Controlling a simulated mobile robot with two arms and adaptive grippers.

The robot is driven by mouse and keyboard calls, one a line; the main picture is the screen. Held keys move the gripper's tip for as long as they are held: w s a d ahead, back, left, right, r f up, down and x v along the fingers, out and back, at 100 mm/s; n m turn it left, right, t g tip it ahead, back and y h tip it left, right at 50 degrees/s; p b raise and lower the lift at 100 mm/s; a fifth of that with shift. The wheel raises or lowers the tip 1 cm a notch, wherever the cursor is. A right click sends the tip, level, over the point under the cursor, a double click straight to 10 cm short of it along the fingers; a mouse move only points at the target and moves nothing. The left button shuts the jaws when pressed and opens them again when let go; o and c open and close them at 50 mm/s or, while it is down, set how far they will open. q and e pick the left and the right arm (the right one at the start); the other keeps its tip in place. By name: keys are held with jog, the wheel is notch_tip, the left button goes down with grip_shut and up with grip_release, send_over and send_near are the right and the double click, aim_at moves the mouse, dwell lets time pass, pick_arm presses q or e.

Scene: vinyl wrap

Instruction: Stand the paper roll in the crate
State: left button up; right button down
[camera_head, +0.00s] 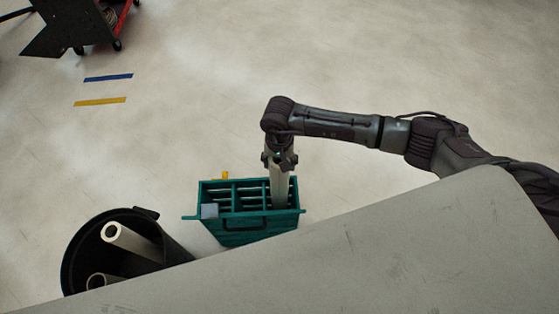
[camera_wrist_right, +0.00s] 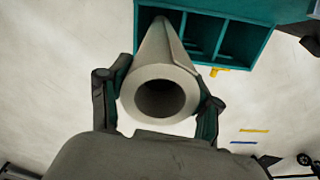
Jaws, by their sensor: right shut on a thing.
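The paper roll (camera_head: 279,188) is a pale, hollow tube held upright. My right gripper (camera_head: 279,160) is shut around its upper part, one finger on each side. The roll's open top end (camera_wrist_right: 160,97) faces the right wrist camera. The teal crate (camera_head: 262,237) has several compartments and stands on the floor below the gripper. The roll's lower end is within the crate's outline, at its right side in the head view. The crate (camera_wrist_right: 268,10) also shows in the right wrist view. Whether the roll touches the crate's bottom is hidden. My left gripper is not in view.
A black bin (camera_head: 73,262) with more pale rolls (camera_head: 134,244) stands left of the crate. A grey table top (camera_head: 420,250) covers the lower right. A red and black cart (camera_head: 85,25) is far at the upper left. Open floor lies behind the crate.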

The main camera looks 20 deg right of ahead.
notch_tip(320, 180, down, 13)
jog(key=b, duration=1.1)
jog(key=shift+b, duration=0.3)
jog(key=shift+r, duration=0.1)
jog(key=shift+c, duration=0.7)
grip_release()
jog(key=shift+r, duration=0.1)
notch_tip(320, 180, up, 12)
